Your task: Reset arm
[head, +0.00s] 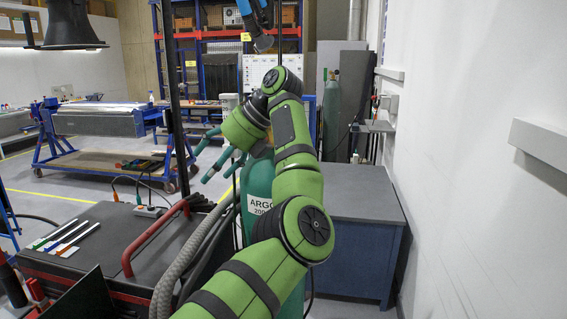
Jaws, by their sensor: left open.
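My left arm (295,185), green with dark joints, reaches up through the middle of the head view and bends to the left at its top. My left gripper (204,165) has teal fingers spread apart, pointing left and down. It is open and nothing shows between the fingers. It hangs in the air above and behind the dark cart, touching nothing that I can see. My right gripper is not in view. No jig can be made out with certainty.
A green argon cylinder (258,190) stands close behind my arm. A dark cart (95,240) with a red handle (150,240) is at lower left, and a blue-grey cabinet (355,225) at right. A white wall (480,230) bounds the right side. Open floor lies at left.

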